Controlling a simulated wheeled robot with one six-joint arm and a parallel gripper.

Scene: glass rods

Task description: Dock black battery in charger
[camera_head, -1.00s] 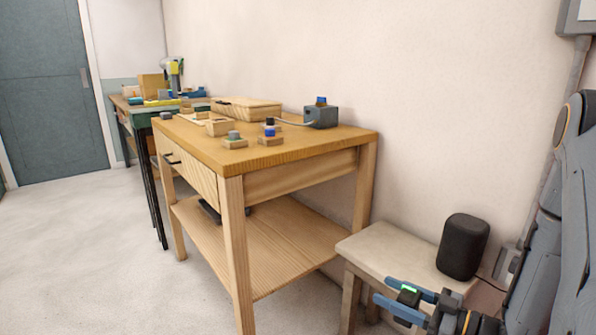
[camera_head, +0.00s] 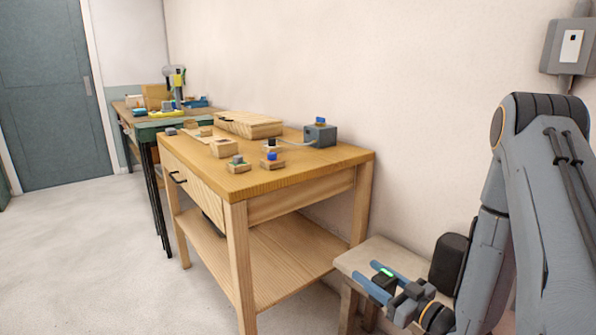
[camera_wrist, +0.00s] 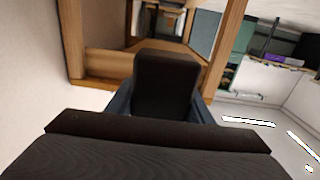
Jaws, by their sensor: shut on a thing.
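My gripper (camera_head: 367,270), with blue fingers, is at the lower right of the head view, in front of the stool. It is shut on the black battery (camera_head: 384,284), which has a green mark on top. In the wrist view the battery (camera_wrist: 166,85) is a dark block between the blue fingers. A grey box (camera_head: 320,137) with a blue piece on top stands at the right rear of the wooden table, with a cable running to its left; it may be the charger, but I cannot tell for sure.
The wooden table (camera_head: 290,175) carries a wooden case (camera_head: 250,125) and small wooden blocks with blue (camera_head: 271,163) and green (camera_head: 237,166) pieces. A stool (camera_head: 350,262) with a black speaker (camera_head: 447,258) is beside it. Floor at left is clear.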

